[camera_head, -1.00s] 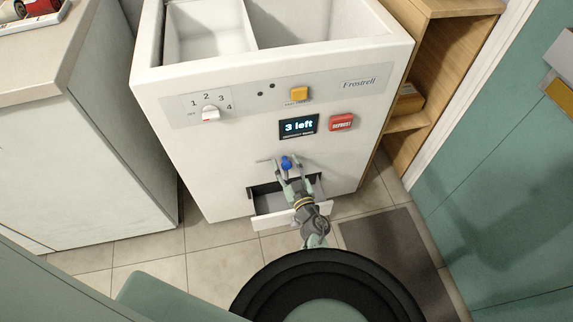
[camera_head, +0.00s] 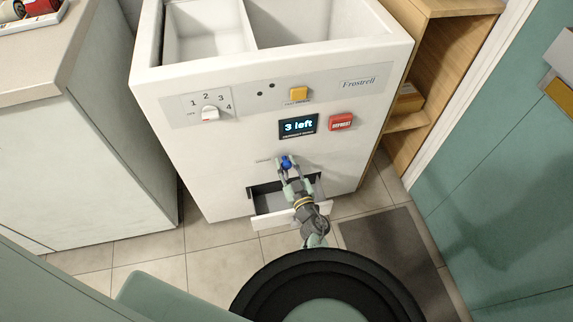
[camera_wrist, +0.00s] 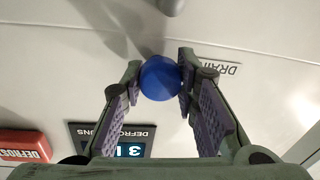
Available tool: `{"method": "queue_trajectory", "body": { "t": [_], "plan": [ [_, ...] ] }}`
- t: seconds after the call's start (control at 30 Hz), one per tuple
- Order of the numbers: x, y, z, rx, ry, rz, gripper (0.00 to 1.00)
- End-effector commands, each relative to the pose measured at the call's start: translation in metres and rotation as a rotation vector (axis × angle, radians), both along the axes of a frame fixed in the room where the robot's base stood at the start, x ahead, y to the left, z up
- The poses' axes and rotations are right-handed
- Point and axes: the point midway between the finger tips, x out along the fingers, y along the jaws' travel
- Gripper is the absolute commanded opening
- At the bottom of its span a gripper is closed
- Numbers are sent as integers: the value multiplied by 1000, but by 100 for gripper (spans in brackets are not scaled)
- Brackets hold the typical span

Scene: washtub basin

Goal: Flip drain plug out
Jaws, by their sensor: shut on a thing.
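The blue drain plug (camera_head: 286,161) is a round knob on the lower front of the white machine, above an open drawer. It also shows in the wrist view (camera_wrist: 160,78), close to the white panel. My gripper (camera_head: 288,167) reaches up to it from below, with one finger at each side. In the wrist view the fingertips pinch the plug, so my gripper is shut on it. A printed label starting "DRA" (camera_wrist: 226,70) is beside the right finger. Where the plug meets the panel is hidden.
The open drawer (camera_head: 290,222) sits below the plug, under my gripper. Above are a display reading "3 left" (camera_head: 299,126), a red defrost button (camera_head: 341,122), a yellow button (camera_head: 299,94) and a dial (camera_head: 210,113). A wooden shelf (camera_head: 407,122) stands at the right.

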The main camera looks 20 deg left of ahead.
Motion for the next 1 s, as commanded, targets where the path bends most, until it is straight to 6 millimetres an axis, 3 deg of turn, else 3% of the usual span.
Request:
{"method": "queue_trajectory", "body": {
  "t": [0.27, 0.53, 0.57, 0.83, 1.0],
  "plan": [
    [-25, -16, 1, -2, 4, 1, 0],
    [-27, -16, -1, -1, 1, 4, 0],
    [-27, -16, -1, -1, 1, 4, 30],
    [-26, -16, -1, 0, 0, 2, 48],
    [-25, -16, 0, 0, 0, 1, 49]
  ]
}}
